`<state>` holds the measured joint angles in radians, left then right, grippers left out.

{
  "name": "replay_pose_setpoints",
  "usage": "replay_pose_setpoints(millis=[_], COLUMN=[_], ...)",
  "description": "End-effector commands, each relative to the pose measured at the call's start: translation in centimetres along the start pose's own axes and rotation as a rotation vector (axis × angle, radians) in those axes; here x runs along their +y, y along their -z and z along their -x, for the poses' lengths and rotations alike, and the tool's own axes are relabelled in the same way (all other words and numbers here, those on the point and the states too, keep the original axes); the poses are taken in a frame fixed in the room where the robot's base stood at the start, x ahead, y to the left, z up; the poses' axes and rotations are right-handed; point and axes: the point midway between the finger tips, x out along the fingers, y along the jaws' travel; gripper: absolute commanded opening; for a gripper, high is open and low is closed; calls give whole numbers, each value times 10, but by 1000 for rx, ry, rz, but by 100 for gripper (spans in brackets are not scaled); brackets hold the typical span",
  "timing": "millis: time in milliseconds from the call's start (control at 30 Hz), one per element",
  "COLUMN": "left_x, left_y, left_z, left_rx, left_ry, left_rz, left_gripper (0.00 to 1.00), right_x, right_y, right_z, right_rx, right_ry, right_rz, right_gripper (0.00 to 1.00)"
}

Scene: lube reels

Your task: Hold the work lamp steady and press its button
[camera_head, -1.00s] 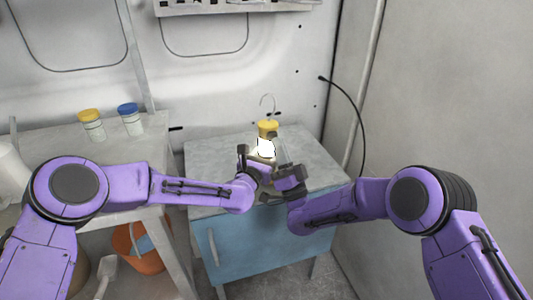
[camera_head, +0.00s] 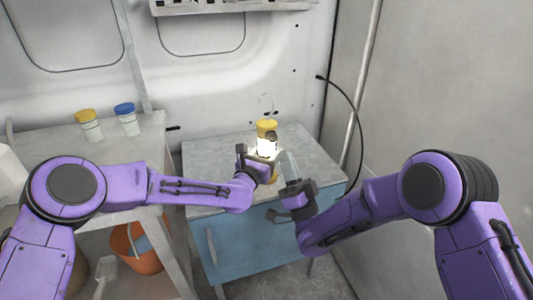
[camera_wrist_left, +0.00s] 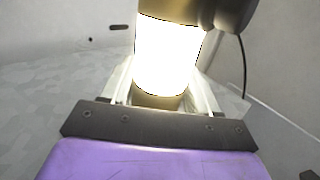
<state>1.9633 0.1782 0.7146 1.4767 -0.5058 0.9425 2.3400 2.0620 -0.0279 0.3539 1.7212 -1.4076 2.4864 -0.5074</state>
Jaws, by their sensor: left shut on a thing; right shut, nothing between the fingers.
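The work lamp (camera_head: 266,142) stands upright on the grey top of the blue cabinet. It has a yellow cap and a bright, glowing white body with a dark part on its right side. My left gripper (camera_head: 261,162) is shut on the lamp's lower part. In the left wrist view, the glowing lamp (camera_wrist_left: 167,55) sits between the fingers, with a dark rounded part at its upper right. My right gripper (camera_head: 289,165) is shut and empty, just right of the lamp and apart from it. I cannot make out the button.
The blue cabinet (camera_head: 245,247) stands against the wall. A workbench at left holds a yellow-lidded jar (camera_head: 90,128) and a blue-lidded jar (camera_head: 129,121). An orange bucket (camera_head: 142,258) is below it. A black cable (camera_head: 354,115) hangs at right. The cabinet top's back left is clear.

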Motion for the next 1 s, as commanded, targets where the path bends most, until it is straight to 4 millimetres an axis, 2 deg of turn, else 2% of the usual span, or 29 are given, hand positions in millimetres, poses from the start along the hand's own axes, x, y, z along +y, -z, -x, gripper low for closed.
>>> replay_pose_setpoints(millis=[67, 100, 167, 200, 467, 567, 667, 900, 1000], left_x=[2, 2, 2, 2, 2, 2, 2, 2, 2], left_y=[2, 2, 2, 2, 1, 1, 0, 1, 1], left_z=[0, 0, 0, 0, 1, 9, 28, 89, 107], left_rx=[3, 3, 3, 3, 1, 2, 3, 3, 3], left_ry=[-3, -3, -3, -3, -3, -4, -2, -3, -4], left_rz=[-1, -1, -1, -1, 0, 1, 1, 2, 2], left_gripper=[4, 67, 86, 90, 90, 90, 90, 90, 90], right_x=[0, 0, 0, 0, 0, 0, 0, 0, 0], right_y=[0, 0, 0, 0, 0, 0, 0, 0, 0], right_z=[0, 0, 0, 0, 0, 0, 0, 0, 0], right_rx=[0, 0, 0, 0, 1, 1, 1, 1, 1], right_ry=[0, 0, 0, 0, 0, 0, 0, 0, 0], right_rz=[0, 0, 0, 0, 0, 0, 0, 0, 0], right_gripper=[0, 0, 0, 0, 0, 0, 0, 0, 0])
